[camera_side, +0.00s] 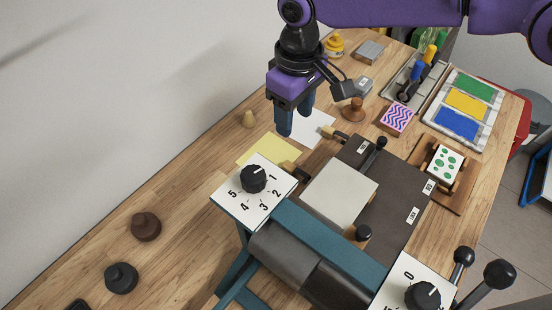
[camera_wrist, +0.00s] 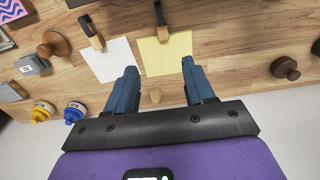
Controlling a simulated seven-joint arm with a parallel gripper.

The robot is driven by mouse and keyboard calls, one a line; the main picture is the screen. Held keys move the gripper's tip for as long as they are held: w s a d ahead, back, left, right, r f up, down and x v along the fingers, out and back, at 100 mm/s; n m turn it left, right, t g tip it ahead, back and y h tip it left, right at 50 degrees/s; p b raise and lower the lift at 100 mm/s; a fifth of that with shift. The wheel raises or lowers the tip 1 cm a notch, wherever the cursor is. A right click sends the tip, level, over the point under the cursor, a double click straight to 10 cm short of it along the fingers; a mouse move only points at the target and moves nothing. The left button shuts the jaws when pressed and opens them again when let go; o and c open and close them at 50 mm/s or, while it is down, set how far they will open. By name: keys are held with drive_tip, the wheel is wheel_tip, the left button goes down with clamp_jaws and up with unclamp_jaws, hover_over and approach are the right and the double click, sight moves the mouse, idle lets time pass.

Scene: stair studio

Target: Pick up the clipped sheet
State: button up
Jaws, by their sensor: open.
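A white sheet (camera_side: 314,127) and a yellow sheet (camera_side: 262,150) lie on the wooden bench beside the press. Each has a clip with a tan body and dark end at one edge: the white sheet's clip (camera_side: 331,132) and the yellow sheet's clip (camera_side: 289,167). In the wrist view the white sheet (camera_wrist: 113,60) is left of centre and the yellow sheet (camera_wrist: 166,53) is near the centre, clips at their upper edges. My gripper (camera_side: 294,121) points down above the bench near both sheets, open and empty. In the wrist view its fingers (camera_wrist: 159,66) frame the yellow sheet.
The press (camera_side: 340,195) with dials and levers stands close to the sheets. A small wooden knob (camera_side: 249,119) and a brown stamp (camera_side: 353,110) stand nearby. Ink trays (camera_side: 487,79) are at the far right. Two dark round knobs (camera_side: 146,227) sit lower left.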

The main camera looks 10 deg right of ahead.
hover_over(290, 166)
drive_tip(key=f, duration=0.9)
drive_tip(key=shift+w+d+f, duration=0.15)
drive_tip(key=shift+w+f, duration=0.05)
drive_tip(key=shift+s+f, duration=0.2)
drive_tip(key=shift+f, duration=2.5)
clamp_jaws()
